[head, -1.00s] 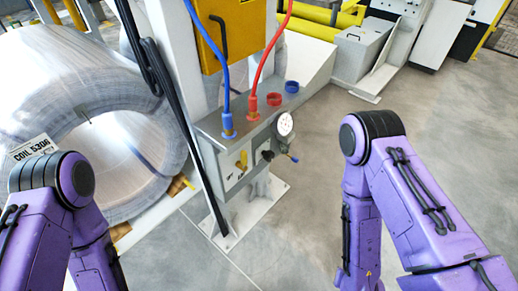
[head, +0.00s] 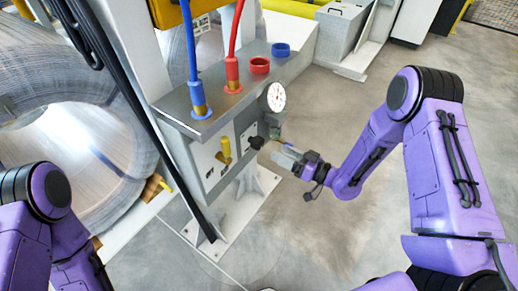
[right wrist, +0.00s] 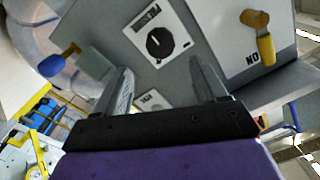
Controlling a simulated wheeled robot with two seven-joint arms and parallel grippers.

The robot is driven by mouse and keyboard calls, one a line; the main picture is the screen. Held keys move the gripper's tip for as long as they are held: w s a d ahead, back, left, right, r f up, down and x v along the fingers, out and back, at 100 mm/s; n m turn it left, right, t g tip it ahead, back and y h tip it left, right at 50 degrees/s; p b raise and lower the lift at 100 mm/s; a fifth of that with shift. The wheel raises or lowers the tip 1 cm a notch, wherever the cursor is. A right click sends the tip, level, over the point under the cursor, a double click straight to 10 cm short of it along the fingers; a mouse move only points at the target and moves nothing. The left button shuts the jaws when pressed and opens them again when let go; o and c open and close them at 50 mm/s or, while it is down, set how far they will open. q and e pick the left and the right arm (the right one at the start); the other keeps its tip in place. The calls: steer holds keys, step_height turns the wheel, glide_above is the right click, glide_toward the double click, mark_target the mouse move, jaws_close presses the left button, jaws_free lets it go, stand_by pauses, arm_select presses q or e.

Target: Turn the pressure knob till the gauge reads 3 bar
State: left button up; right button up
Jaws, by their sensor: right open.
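The black pressure knob (head: 257,142) sits on the front of the grey panel (head: 215,170), below the round white gauge (head: 276,96). The gauge's reading is too small to tell. My right gripper (head: 280,151) is close to the panel, just right of the knob. In the right wrist view the knob (right wrist: 159,43) shows on a white plate beyond and between my two spread fingertips (right wrist: 161,68). The fingers are open, empty and apart from the knob. My left arm shows at the lower left of the head view, but its gripper is out of view.
A yellow lever (head: 225,150) is left of the knob. A blue hose (head: 192,50) and a red hose (head: 235,45) plug into the panel's top, near a red cap (head: 260,65) and a blue cap (head: 281,50). A large coil (head: 95,140) stands at left. Floor at right is clear.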

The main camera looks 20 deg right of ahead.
mark_target(261, 145)
steer(key=x, duration=0.9)
steer(key=shift+w+a, duration=0.15)
steer(key=shift+a, duration=0.1)
steer(key=c, duration=1)
